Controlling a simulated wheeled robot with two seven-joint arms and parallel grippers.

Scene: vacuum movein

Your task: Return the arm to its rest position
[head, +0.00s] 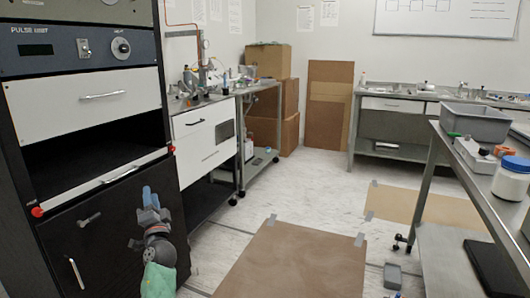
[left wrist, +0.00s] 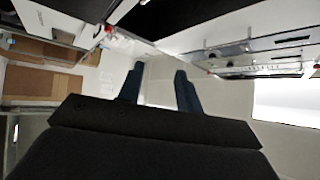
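My left gripper (head: 150,197) is in the lower left of the head view, in front of the black lower door (head: 62,235) of the rack cabinet. Its blue fingers point upward in the picture. In the left wrist view my left gripper (left wrist: 158,75) shows two dark blue fingers standing apart with nothing between them, so it is open and empty.
The rack's open black compartment (head: 80,155) has a white-edged shelf with red ends. A steel bench (head: 445,185) with a grey bin (head: 470,122) and blue-lidded jar (head: 511,178) stands right. Taped brown floor sheets (head: 295,260) and pale floor lie between.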

